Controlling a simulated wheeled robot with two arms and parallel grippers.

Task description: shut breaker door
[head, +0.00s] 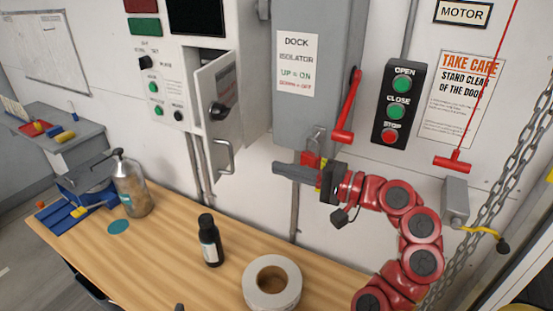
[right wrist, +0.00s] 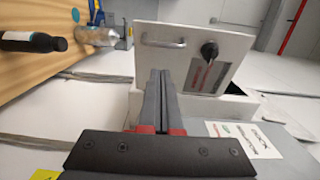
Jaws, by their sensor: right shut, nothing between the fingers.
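The breaker door (head: 218,120) is a light grey panel with a black knob and a metal pull handle. It hangs partly open from the white control cabinet (head: 183,95), and a dark gap shows behind its top edge. My right gripper (head: 276,168) is shut and empty, to the right of the door and apart from it in the head view. In the right wrist view, the shut fingers (right wrist: 160,75) point towards the door (right wrist: 195,60), with its handle to the left and its knob to the right. My left gripper is not in view.
The grey dock isolator box (head: 318,80), with its red lever, is just above my right gripper. Below is a wooden bench (head: 170,240) with a black bottle (head: 210,240), a tape roll (head: 272,282) and a clear spray bottle (head: 130,185). A button panel (head: 397,105) is to the right.

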